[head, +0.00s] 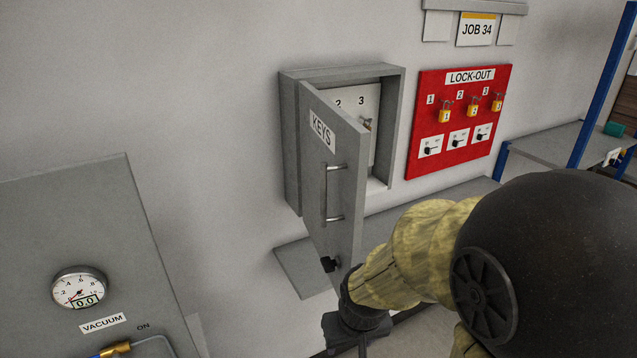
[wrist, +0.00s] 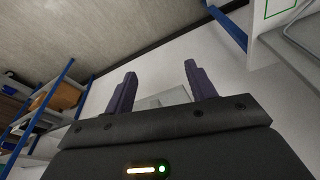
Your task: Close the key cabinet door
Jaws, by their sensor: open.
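The grey key cabinet (head: 292,155) is on the wall in the head view. Its door (head: 345,155), labelled KEYS, is hinged at the left and stands partly open, swung out toward me. Inside, a key hangs by number 3. My arm's wrist end is just below and right of the door's lower corner; whether it touches is unclear. In the wrist view my gripper (wrist: 158,88) is open, its two dark fingers apart, with nothing held between them.
A red LOCK-OUT board (head: 462,155) with yellow padlocks is right of the cabinet. A grey ledge (head: 300,272) runs below. A vacuum panel (head: 75,220) stands at lower left. Blue-post shelving (head: 600,85) is at right. A grey patch (wrist: 165,98) behind the fingers is unclear.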

